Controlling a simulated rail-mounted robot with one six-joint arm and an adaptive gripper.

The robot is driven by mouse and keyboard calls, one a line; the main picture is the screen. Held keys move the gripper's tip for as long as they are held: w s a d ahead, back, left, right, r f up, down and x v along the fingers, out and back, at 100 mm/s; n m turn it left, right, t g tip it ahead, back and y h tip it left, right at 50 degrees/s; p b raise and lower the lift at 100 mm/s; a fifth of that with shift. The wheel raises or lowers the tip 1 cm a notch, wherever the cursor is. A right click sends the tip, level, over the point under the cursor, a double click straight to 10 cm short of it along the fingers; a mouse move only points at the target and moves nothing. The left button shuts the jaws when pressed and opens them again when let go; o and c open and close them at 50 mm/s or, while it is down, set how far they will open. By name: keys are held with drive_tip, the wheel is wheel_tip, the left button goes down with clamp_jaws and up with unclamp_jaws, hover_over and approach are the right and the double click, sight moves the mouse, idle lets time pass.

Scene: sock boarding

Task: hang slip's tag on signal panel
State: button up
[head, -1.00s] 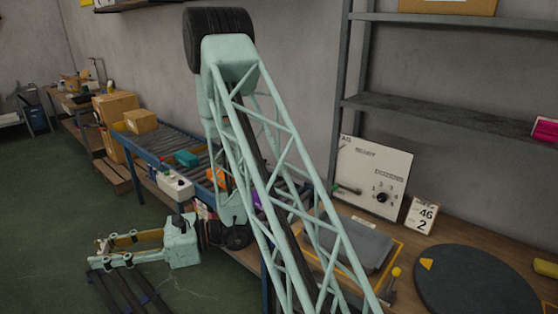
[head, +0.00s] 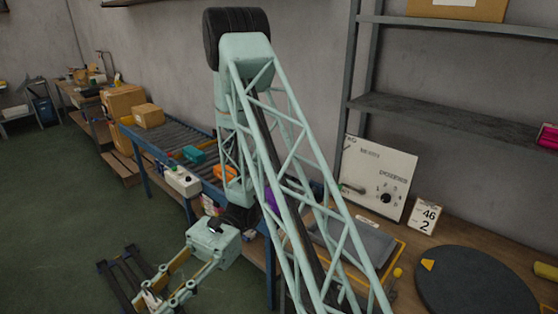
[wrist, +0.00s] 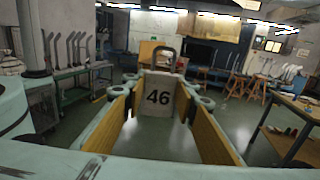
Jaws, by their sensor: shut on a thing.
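My gripper (wrist: 158,112) is shut on a pale tag (wrist: 158,98) marked 46, which has a dark loop at its top. The tag stands upright between the yellow-padded fingers in the wrist view. In the head view my gripper (head: 160,290) is at the lower left, pointing down-left over the floor, away from the bench; only a small pale bit of the tag shows there. The white signal panel (head: 400,172) leans at the back of the bench on the right, with a dark knob and a green-ended peg. The slip (head: 425,215), a white card reading 46 and 2, stands right of it.
A yellow-edged tray (head: 362,237) with a grey pad and a dark round mat (head: 473,280) lie on the bench. A roller conveyor (head: 168,140) with small coloured boxes runs behind my arm. The green floor at the left is open.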

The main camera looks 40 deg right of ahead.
drive_tip(key=s+d+n+g+h+p, duration=0.4)
drive_tip(key=s+d+n+g+h, duration=0.45)
drive_tip(key=s+d, duration=0.75)
drive_tip(key=d+f+n+g+h+p, duration=0.3)
drive_tip(key=d+n+h, duration=0.6)
drive_tip(key=d, duration=1.6)
drive_tip(key=w+d+n+t+h+p, duration=0.15)
drive_tip(key=w+d+h, duration=0.25)
drive_tip(key=d, duration=0.4)
drive_tip(key=w+d+f+n+t+h+p, duration=0.15)
drive_tip(key=w+d+h, duration=0.25)
drive_tip(key=d, duration=0.4)
drive_tip(key=w+d+r+n+t+h, duration=0.1)
drive_tip(key=w+d+n+t+h, duration=0.2)
drive_tip(key=d, duration=0.4)
drive_tip(key=w+d+n+t+h+p, duration=0.1)
drive_tip(key=w+d+n+t+h, duration=0.2)
drive_tip(key=w+d, duration=0.3)
drive_tip(key=w+d+n+t+h+p, duration=0.2)
drive_tip(key=w+d+t, duration=0.4)
drive_tip(key=w, duration=0.9)
drive_tip(key=shift+w+d+n+h, duration=0.2)
drive_tip(key=shift+d+n+h, duration=0.15)
drive_tip(key=shift+n+h, duration=0.35)
